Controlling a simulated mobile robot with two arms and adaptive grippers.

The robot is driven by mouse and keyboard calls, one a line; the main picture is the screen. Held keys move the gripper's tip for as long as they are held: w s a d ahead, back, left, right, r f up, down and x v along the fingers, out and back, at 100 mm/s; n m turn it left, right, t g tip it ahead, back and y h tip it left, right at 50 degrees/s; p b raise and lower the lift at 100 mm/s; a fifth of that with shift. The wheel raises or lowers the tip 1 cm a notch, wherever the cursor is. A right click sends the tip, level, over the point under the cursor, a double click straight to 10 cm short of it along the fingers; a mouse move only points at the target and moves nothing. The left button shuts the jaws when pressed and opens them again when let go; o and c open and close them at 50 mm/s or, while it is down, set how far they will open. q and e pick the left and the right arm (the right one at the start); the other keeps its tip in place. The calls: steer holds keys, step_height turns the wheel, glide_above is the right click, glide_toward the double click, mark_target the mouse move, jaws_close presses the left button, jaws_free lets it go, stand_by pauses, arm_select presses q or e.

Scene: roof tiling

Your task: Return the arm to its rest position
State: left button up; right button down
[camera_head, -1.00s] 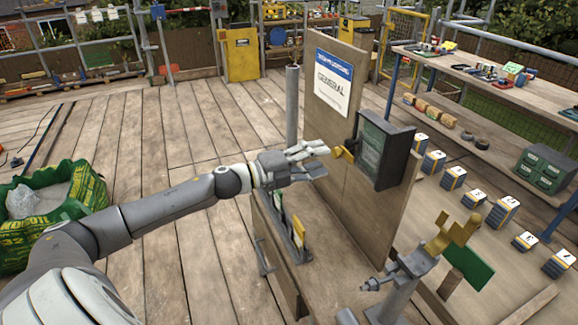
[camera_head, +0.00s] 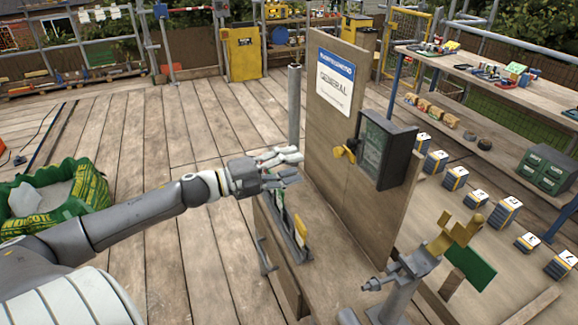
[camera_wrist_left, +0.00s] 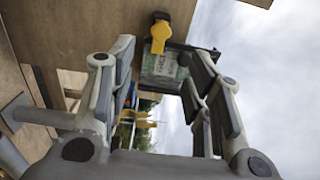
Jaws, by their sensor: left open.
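My left arm comes in from the left in the head view. Its gripper (camera_head: 287,166) is open and empty, above the small bench in front of the upright wooden board (camera_head: 335,95). A dark box (camera_head: 386,150) with a yellow handle (camera_head: 345,153) is fixed to the board, to the right of the gripper and apart from it. In the left wrist view the open fingers (camera_wrist_left: 160,90) frame the dark box (camera_wrist_left: 163,68), and its yellow handle (camera_wrist_left: 160,33) shows above. My right gripper is not in view.
A rack with upright pieces (camera_head: 297,240) stands on the bench just below the gripper. A grey post (camera_head: 294,105) rises behind it. A green sack (camera_head: 95,190) lies at left. The decking between is clear.

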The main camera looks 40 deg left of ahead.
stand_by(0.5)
arm_select(q)
steer(key=s+a+f+n+y, duration=0.1)
steer(key=a+f+n+y, duration=0.4)
steer(key=f, duration=0.5)
steer(key=a+f+n+y, duration=0.2)
steer(key=a+f+n, duration=0.3)
steer(key=f, duration=0.4)
steer(key=s+a+f+n+g+y, duration=0.15)
steer(key=s+f, duration=0.25)
steer(key=f, duration=0.4)
steer(key=s+f+n+g+y, duration=0.1)
steer(key=s+f+n, duration=0.1)
steer(key=s+f, duration=0.35)
steer(key=s+f+n+g+y, duration=0.2)
steer(key=f, duration=0.7)
steer(key=s+d+f+n+g+h, duration=0.1)
steer(key=s+d+f+n+g, duration=0.25)
steer(key=s+d+f, duration=0.65)
steer(key=s+d+f+n+g, duration=0.2)
steer(key=s+d+f+g, duration=0.3)
steer(key=s+f, duration=0.75)
steer(key=s+d+f+g+h, duration=0.1)
steer(key=s+d+f, duration=0.1)
steer(key=s+d, duration=0.8)
steer(key=shift+s+f+n, duration=0.2)
steer(key=shift+s+n, duration=0.1)
steer(key=shift+n, duration=0.1)
